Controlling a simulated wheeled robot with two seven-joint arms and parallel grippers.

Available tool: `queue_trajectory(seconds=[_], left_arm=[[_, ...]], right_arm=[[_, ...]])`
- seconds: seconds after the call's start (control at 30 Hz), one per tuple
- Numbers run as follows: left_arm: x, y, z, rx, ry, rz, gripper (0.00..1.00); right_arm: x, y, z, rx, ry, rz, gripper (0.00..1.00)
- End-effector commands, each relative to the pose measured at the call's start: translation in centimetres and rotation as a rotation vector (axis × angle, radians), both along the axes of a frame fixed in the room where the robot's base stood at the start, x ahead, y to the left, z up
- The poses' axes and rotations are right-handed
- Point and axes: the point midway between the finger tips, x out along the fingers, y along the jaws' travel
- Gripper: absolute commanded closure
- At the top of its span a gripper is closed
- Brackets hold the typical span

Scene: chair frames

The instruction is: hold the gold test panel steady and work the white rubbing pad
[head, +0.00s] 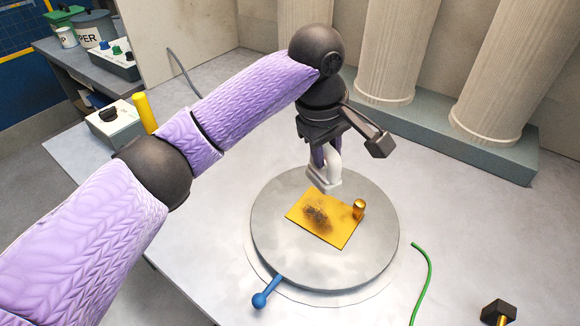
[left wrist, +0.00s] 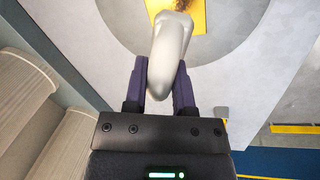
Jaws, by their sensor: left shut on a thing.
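The gold test panel (head: 342,236) lies on a round grey turntable (head: 280,255), with a dark smudge across its middle. A short gold knob (head: 359,209) stands at its right corner. My left gripper (head: 326,158) is shut on the white rubbing pad (head: 325,181), over the far edge of the panel. I cannot tell whether the pad touches it. The left wrist view shows the pad (left wrist: 171,50) between the dark purple fingers (left wrist: 160,82), with part of the panel (left wrist: 193,14) beyond. My right gripper is not in view.
A blue-knobbed lever (head: 266,292) sticks out from the turntable's front. A green cord (head: 425,275) and a black-headed object (head: 497,311) lie at right. Columns (head: 395,50) on a grey plinth stand behind. A yellow cylinder (head: 145,113) stands at left beside a switch box (head: 115,125).

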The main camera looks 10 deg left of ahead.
Motion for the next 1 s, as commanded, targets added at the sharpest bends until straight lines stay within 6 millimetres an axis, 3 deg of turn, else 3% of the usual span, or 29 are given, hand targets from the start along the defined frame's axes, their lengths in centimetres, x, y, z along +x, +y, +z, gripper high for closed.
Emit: queue_trajectory(seconds=[0.37,0.73,0.83,1.0], left_arm=[[-1.0,-2.4,-4.9,0.002,0.003,0.003,1.00],[1.2,2.9,-4.8,0.001,0.000,0.006,1.00],[1.1,2.6,-3.4,0.000,-0.001,0.002,1.00],[1.1,2.6,-2.7,0.000,0.001,0.003,1.00]], right_arm=[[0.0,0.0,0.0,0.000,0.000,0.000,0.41],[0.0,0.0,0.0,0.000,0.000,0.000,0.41],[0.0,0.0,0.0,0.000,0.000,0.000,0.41],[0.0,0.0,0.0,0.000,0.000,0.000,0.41]])
